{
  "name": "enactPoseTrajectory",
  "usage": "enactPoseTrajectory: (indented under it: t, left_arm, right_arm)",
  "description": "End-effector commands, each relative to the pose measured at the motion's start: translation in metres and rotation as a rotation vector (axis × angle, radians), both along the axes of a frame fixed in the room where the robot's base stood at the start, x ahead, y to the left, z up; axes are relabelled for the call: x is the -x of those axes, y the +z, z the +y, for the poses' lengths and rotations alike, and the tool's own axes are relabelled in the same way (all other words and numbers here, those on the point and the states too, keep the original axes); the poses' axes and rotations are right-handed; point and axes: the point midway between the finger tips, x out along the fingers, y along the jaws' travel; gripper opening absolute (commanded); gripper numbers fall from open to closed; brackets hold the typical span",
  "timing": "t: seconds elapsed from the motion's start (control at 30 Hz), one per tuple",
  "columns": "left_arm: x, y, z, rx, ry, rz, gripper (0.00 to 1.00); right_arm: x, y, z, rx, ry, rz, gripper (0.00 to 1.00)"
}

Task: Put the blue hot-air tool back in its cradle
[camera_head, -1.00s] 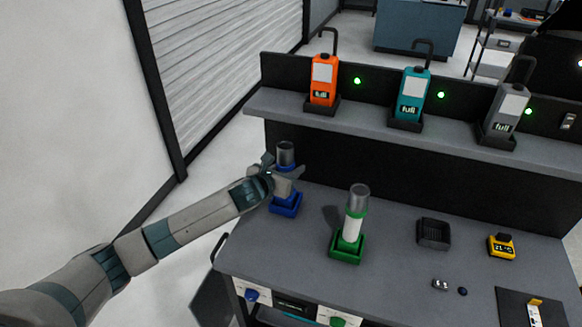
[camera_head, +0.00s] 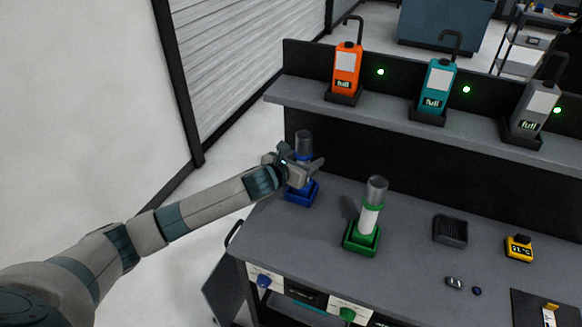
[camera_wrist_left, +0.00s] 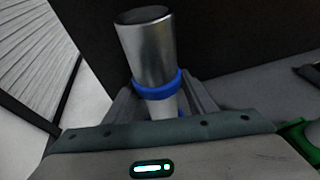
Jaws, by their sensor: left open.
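The blue hot-air tool (camera_head: 304,143) has a grey metal nozzle and a blue ring. In the head view it stands upright over its blue cradle (camera_head: 301,194) at the left end of the bench, and its lower end appears to sit in the cradle. My left gripper (camera_head: 303,167) is open around the tool's upper body, with the fingers on either side. In the left wrist view the nozzle (camera_wrist_left: 148,52) rises between the fingers, and the body below is hidden by my gripper. Contact cannot be told. My right gripper is not in view.
A green-ringed tool (camera_head: 370,210) stands in a green cradle (camera_head: 362,243) to the right. A dark tray (camera_head: 450,231) and a yellow device (camera_head: 519,248) lie farther right. The shelf (camera_head: 395,120) above holds orange, teal and grey units. Bench between is clear.

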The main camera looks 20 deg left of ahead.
Motion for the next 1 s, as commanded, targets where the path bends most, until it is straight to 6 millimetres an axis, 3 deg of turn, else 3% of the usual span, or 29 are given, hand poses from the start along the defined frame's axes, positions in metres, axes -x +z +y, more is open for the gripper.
enactPoseTrajectory:
  t: [0.6,1.0]
  left_arm:
    - [0.082,0.029,0.019,-0.002,-0.001,0.000,0.51]
    - [0.097,0.037,0.022,0.000,0.000,0.000,0.51]
  right_arm:
    - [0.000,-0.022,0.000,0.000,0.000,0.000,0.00]
    - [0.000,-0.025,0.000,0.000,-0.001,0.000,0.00]
